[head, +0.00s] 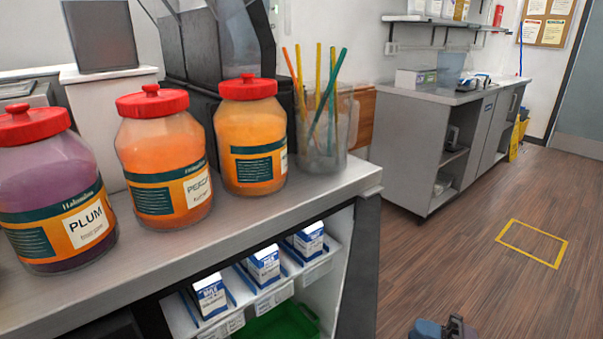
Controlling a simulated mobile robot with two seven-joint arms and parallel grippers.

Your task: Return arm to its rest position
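Only a small part of my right gripper (442,329) shows, at the bottom edge right of centre in the head view. It is a dark and blue-grey shape over the wooden floor, to the right of the counter and apart from it. Its fingers are cut off by the frame, so I cannot tell whether it is open or holds anything. My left gripper is not in view.
The counter (335,182) bears several red-lidded jars, including the plum jar (60,195), and a clear cup of straws (322,140). Milk cartons (264,264) sit on a shelf below. The floor (450,250) on the right is clear, with a yellow marked rectangle (532,243).

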